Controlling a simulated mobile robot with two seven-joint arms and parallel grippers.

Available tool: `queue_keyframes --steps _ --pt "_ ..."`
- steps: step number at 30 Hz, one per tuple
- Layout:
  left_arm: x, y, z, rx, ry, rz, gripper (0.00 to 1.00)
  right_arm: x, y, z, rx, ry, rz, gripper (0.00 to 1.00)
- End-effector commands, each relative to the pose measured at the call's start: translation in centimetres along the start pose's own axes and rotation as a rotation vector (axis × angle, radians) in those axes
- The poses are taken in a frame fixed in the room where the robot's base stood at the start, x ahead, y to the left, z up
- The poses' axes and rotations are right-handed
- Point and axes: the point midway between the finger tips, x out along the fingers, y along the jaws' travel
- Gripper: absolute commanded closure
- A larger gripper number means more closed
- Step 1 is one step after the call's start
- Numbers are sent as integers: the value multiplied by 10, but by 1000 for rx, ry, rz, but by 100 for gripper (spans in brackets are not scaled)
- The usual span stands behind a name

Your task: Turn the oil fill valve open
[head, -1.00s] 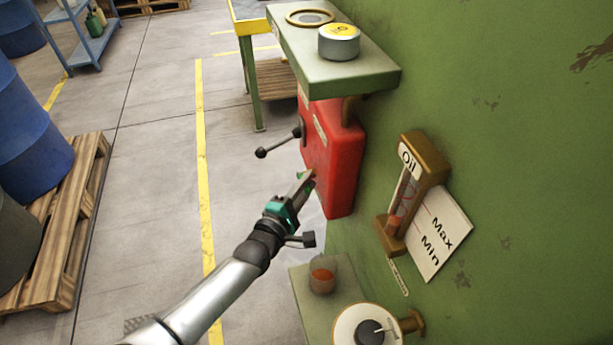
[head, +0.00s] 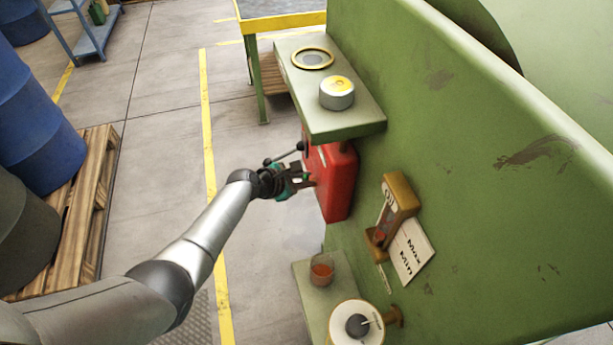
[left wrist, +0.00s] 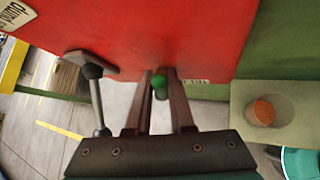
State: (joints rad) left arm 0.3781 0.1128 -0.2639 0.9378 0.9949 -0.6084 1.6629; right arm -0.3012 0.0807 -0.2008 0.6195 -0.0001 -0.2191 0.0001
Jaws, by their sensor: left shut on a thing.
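The red tank (head: 340,182) hangs on the green machine wall below a shelf; in the left wrist view its face (left wrist: 170,35) fills the top. A small green valve handle (left wrist: 160,84) sits at the tank's lower edge, between my left fingertips. My left gripper (head: 308,181) is at the tank's left side, and its fingers (left wrist: 161,90) are shut on the green handle. In the head view the gripper hides most of the handle. Which way the valve is turned cannot be told. My right gripper is not in view.
A black lever (left wrist: 97,95) on the tank stands close left of my fingers. A green shelf (head: 350,120) juts out above. The floor (head: 165,150) at left is clear up to a pallet (head: 95,185).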

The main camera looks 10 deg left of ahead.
Motion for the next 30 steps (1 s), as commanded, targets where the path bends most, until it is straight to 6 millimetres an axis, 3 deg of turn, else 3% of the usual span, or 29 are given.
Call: queue_keyframes --steps 12,30 --pt "4 11 -1 -180 53 -180 100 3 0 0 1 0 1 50" --pt "5 14 -3 -249 77 -253 100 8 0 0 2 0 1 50"
